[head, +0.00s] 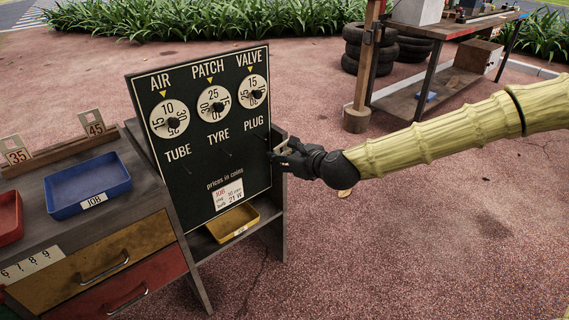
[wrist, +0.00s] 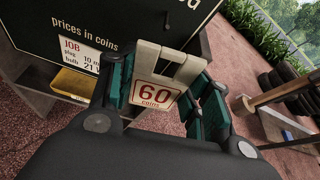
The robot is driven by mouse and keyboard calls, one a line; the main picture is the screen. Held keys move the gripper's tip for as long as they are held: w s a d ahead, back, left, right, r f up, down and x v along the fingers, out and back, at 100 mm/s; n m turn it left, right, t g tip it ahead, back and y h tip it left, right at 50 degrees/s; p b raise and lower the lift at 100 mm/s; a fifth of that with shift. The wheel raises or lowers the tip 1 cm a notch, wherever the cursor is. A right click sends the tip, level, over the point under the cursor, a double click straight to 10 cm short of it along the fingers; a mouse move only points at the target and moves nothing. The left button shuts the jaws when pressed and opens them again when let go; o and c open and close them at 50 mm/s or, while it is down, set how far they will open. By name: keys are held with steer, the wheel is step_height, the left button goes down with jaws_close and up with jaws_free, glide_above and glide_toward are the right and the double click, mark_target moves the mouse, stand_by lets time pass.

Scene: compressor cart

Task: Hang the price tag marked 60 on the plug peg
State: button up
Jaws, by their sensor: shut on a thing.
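The price tag marked 60 (wrist: 154,93) is a cream plate with a red-framed number and a slotted top. My gripper (wrist: 165,100) is shut on it, with a green-padded finger on each side. In the head view my gripper (head: 281,158) is at the right edge of the black price board (head: 205,185), just below the word PLUG; the tag is mostly hidden there. A thin dark peg (wrist: 167,21) stands on the board just above the tag in the wrist view, apparently the plug peg. The tag's slotted top is close to it; I cannot tell whether they touch.
Tags 35 (head: 17,155) and 45 (head: 95,128) stand in a rack on the cart. A blue tray (head: 88,186), a red tray (head: 8,218) and a yellow tray (head: 232,223) are nearby. A wooden post (head: 362,85) stands behind my arm. The ground at right is open.

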mark_target(258, 142)
steer(key=shift+w+a, duration=0.1)
steer(key=shift+w+a+f+b, duration=0.1)
steer(key=shift+w+a+b, duration=0.1)
steer(key=shift+w+a, duration=0.75)
steer(key=shift+w+a+f+b, duration=0.2)
steer(key=shift+w+a, duration=0.4)
steer(key=shift+w, duration=0.65)
steer(key=shift+w+a+f+b, duration=0.1)
steer(key=shift+w+a+b, duration=0.1)
steer(key=shift+w+a, duration=0.75)
steer(key=shift+x, duration=0.8)
steer(key=shift+w+d, duration=0.1)
steer(key=shift+d, duration=0.05)
steer(key=o, duration=0.9)
steer(key=shift+a+f, duration=0.1)
steer(key=shift+a, duration=0.15)
steer(key=shift+c, duration=0.2)
steer(key=shift+d, duration=0.1)
steer(key=shift+d, duration=0.2)
